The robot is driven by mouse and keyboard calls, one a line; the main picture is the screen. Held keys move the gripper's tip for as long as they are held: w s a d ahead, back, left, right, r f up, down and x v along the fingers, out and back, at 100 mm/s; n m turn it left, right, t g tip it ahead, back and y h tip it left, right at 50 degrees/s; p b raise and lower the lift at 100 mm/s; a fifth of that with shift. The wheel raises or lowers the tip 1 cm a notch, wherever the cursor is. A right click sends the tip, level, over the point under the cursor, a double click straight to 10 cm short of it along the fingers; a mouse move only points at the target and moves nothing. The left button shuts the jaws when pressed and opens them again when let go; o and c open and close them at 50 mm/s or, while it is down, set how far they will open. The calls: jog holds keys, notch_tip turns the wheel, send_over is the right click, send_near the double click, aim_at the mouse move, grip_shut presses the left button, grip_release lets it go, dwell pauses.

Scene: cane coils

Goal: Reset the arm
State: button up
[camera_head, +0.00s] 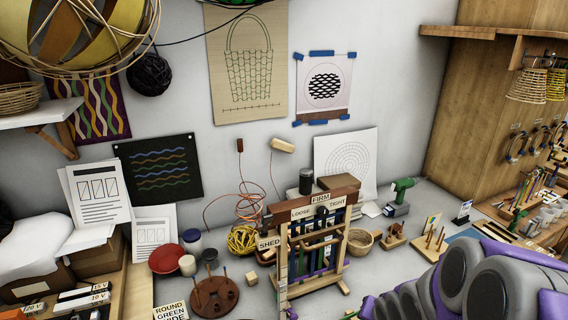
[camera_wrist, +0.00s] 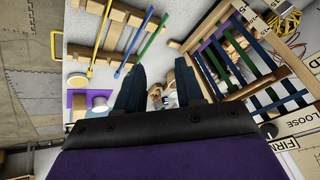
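My arm (camera_head: 470,285), purple and grey, shows at the lower right of the head view, and its gripper end cannot be made out there. In the wrist view my gripper (camera_wrist: 158,84) points forward with its two dark fingers well apart. The gap between the fingers is empty of anything held. Small tan and white items lie on the surface beyond the gap, apart from the fingers. The wooden loom-like rack (camera_head: 313,240) with blue and green strips stands on the bench; in the wrist view it shows tilted at the right (camera_wrist: 245,55).
A red bowl (camera_head: 167,259), a round peg board (camera_head: 214,298), a yellow coil (camera_head: 242,240) and a small basket (camera_head: 360,243) sit near the rack. A green drill (camera_head: 401,193) stands behind. A pegged wooden block (camera_head: 430,243) is close to my arm.

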jog(key=s+a+r+n+g+b, duration=0.1)
jog(key=s+a+g+b, duration=0.1)
jog(key=s, duration=0.7)
jog(key=s+a+r+n+g+b, duration=0.2)
jog(key=s+a+g, duration=0.1)
jog(key=s, duration=0.7)
jog(key=s+a+r+n+g+b, duration=0.2)
jog(key=s+a, duration=0.1)
jog(key=s, duration=0.6)
jog(key=shift+s+g, duration=0.35)
jog(key=shift+g, duration=0.05)
jog(key=shift+o, duration=0.3)
jog(key=shift+r, duration=0.1)
